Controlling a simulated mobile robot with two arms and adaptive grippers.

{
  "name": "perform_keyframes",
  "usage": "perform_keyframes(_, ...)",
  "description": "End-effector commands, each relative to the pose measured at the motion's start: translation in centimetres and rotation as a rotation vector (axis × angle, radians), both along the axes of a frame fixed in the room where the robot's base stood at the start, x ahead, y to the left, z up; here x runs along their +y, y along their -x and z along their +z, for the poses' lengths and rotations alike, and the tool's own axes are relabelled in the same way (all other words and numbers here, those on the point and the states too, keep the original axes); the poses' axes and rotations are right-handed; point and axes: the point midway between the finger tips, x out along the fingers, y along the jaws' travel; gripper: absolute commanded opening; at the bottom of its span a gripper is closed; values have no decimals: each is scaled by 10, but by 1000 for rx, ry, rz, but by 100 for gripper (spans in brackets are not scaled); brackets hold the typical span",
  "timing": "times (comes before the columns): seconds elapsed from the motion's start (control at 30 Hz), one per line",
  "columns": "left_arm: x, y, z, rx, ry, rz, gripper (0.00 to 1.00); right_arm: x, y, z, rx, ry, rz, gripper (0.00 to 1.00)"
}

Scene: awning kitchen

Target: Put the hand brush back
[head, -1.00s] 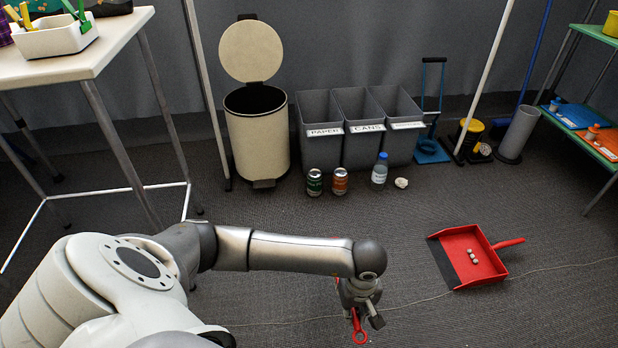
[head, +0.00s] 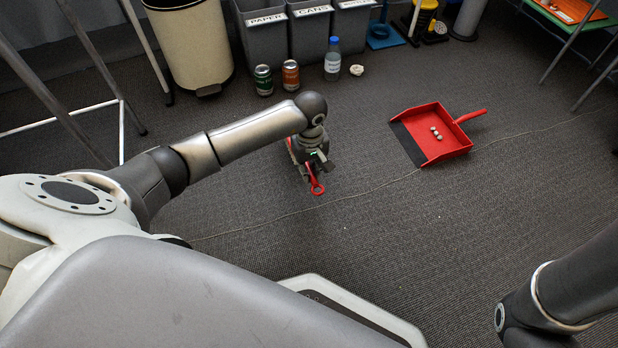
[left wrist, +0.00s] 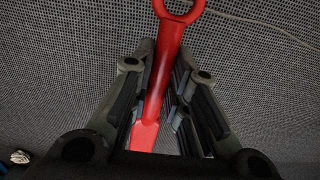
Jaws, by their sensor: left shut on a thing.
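The red hand brush (head: 316,187) shows its ringed handle end below my left gripper (head: 314,165) in the head view, and a bit of red shows behind the wrist. In the left wrist view the red handle (left wrist: 165,60) runs between the two fingers of my left gripper (left wrist: 160,95), which is shut on it. The bristles are hidden. A red dustpan (head: 447,150) with a dark front lip lies on the floor to the right, with several small pale pieces in it. My right arm enters at the lower right; its gripper is out of view.
A green can (head: 263,80), an orange can (head: 291,75), a bottle (head: 333,60) and a crumpled white piece (head: 356,70) stand before the grey bins (head: 310,35). A cream bin (head: 190,45) is at the back left. A thin cord crosses the floor.

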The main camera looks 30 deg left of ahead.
Motion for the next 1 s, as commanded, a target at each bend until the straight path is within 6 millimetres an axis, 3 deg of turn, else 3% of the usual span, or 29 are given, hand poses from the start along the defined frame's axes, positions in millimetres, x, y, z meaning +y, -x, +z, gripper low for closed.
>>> perform_keyframes(0.17,4,-6,-9,-1,0,1,0,0,0,-10,0,0,0,40)
perform_keyframes(0.4,5,-8,-42,-1,1,0,0,0,0,-32,-1,1,0,40)
perform_keyframes(0.77,6,-8,-43,-2,-1,-1,0,0,0,-32,0,1,0,40)
perform_keyframes(0.8,6,-8,-43,-1,-1,-1,20,0,0,-31,0,1,0,40)
perform_keyframes(0.93,6,-8,-43,0,0,0,36,0,0,-31,0,1,0,40)
perform_keyframes(1.0,6,-8,-43,0,0,0,37,0,0,-31,0,1,0,40)
